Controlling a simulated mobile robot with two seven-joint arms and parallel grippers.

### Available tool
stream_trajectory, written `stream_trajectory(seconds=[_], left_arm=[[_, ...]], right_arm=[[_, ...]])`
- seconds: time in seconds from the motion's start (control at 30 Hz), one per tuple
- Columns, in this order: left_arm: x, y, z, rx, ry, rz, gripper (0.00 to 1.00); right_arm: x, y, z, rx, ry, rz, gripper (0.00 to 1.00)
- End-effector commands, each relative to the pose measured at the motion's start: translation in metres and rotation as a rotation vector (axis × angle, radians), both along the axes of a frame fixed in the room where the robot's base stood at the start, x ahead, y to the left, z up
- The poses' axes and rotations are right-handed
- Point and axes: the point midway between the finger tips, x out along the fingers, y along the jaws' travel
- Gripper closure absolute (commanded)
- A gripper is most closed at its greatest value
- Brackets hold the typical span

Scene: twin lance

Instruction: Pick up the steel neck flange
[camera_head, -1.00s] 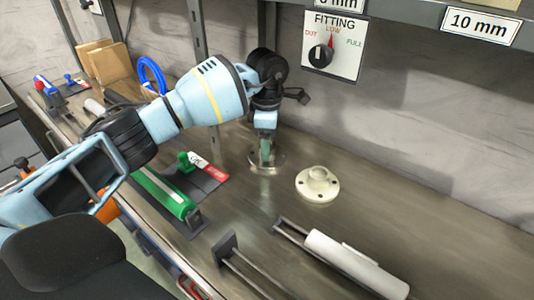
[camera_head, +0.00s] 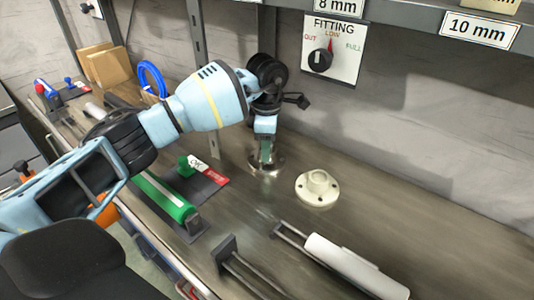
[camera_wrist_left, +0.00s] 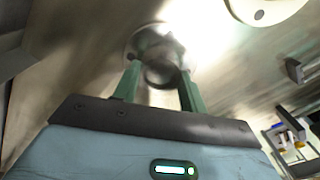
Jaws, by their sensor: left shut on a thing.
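The steel neck flange (camera_head: 277,166) is a round, shiny metal disc with a raised neck, at the back middle of the workbench in the head view. My left gripper (camera_head: 267,152) points down from above and is shut on its neck. In the left wrist view the two green fingers (camera_wrist_left: 158,82) stand on either side of the flange's neck, and the steel flange (camera_wrist_left: 158,42) is blurred. The gripper hides part of the flange. I cannot tell whether its base touches the bench. My right gripper is not in view.
A cream flange (camera_head: 317,187) stands close to the right of the steel one. A white cylinder (camera_head: 350,265) lies on a cradle in front. A green roller (camera_head: 165,196) and a red-tagged green clamp (camera_head: 190,166) are to the left. The wall (camera_head: 420,130) is behind.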

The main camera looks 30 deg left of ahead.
Motion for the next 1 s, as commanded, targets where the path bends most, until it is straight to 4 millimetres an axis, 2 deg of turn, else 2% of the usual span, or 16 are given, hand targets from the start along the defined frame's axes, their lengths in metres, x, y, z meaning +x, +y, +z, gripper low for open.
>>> stream_trajectory(seconds=[0.17, 0.37, 0.57, 1.0], left_arm=[[0.001, 0.000, 0.008, -0.002, -0.004, 0.000, 1.00], [0.001, 0.000, 0.036, -0.001, -0.007, 0.000, 1.00], [-0.028, 0.008, 0.039, 0.000, -0.002, -0.001, 1.00], [-0.108, 0.026, 0.045, 0.002, -0.002, 0.000, 1.00]], right_arm=[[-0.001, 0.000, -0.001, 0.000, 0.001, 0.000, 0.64], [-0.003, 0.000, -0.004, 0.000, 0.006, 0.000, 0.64], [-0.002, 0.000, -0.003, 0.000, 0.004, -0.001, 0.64], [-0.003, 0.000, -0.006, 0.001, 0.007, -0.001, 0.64]])
